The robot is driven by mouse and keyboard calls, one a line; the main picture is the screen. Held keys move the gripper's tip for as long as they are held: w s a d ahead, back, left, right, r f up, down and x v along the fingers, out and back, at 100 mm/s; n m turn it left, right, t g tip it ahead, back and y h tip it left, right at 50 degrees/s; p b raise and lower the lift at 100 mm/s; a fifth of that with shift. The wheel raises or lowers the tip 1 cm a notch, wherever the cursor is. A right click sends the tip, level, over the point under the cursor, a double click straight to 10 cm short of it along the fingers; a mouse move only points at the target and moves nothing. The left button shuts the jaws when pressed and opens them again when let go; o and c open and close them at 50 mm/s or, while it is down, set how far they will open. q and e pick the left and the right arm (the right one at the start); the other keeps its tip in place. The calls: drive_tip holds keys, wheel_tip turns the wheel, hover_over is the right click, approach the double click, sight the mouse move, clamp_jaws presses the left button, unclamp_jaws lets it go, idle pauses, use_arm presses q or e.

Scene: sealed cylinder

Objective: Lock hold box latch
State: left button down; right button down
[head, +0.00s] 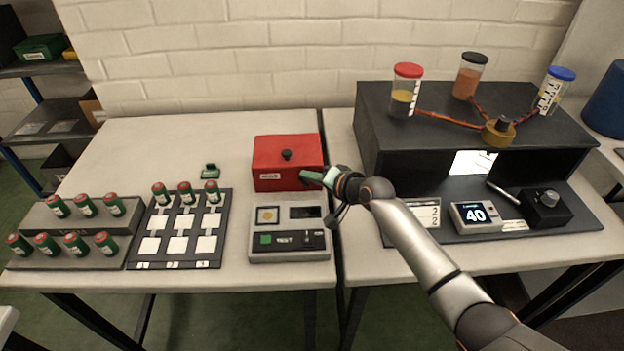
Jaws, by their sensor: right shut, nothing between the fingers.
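The red hold box (285,158) stands on the left table near its right edge. Its lid is down, with a black knob (287,155) on top and a white label on the front. My right gripper (309,177) is shut and empty, its green fingertips at the box's right front corner. The latch cannot be made out; the gripper may hide it. I cannot tell whether the fingertips touch the box. My left gripper is not in view.
A grey test device (289,252) sits just in front of the box. Left of it are a dark board (227,237) with white squares and several red-capped green cylinders, and a grey rack (80,213) with more. A black station (368,125) with jars stands right.

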drive_tip(key=shift+a+r+p, duration=0.2)
drive_tip(key=shift+a+p, duration=0.25)
drive_tip(key=shift+a, duration=0.2)
drive_tip(key=shift+a+f, duration=0.1)
drive_tip(key=shift+a, duration=0.45)
idle(0.3)
drive_tip(key=shift+p, duration=0.3)
idle(1.0)
drive_tip(key=shift+r+p, duration=0.75)
drive_tip(key=shift+r, duration=0.15)
